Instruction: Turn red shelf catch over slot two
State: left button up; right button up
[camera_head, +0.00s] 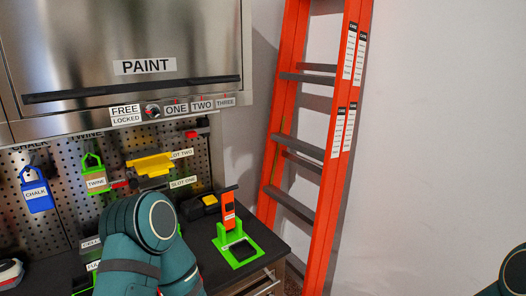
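A small red catch (191,134) sits on the pegboard just above and right of the SLOT TWO label (182,154), near a black upright bar. A yellow tool or holder (150,164) is mounted left of that label. The SLOT ONE label (184,182) is lower. Another small red piece (119,184) shows left of it, beside a dark part. My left arm rises from the bottom in front of the bench, its rounded joint below the slots; its gripper is not visible. Only a bit of my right arm shows at the lower right corner, with no gripper visible.
The steel PAINT cabinet (150,45) overhangs the pegboard, with a red-marked knob (152,111) on its lower edge. Green (93,170) and blue padlocks (36,192) hang left. A green stand (237,243) is on the worktop. An orange ladder (283,150) leans right.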

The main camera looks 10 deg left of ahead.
aim_at(133, 183)
jog(key=u, duration=1.4)
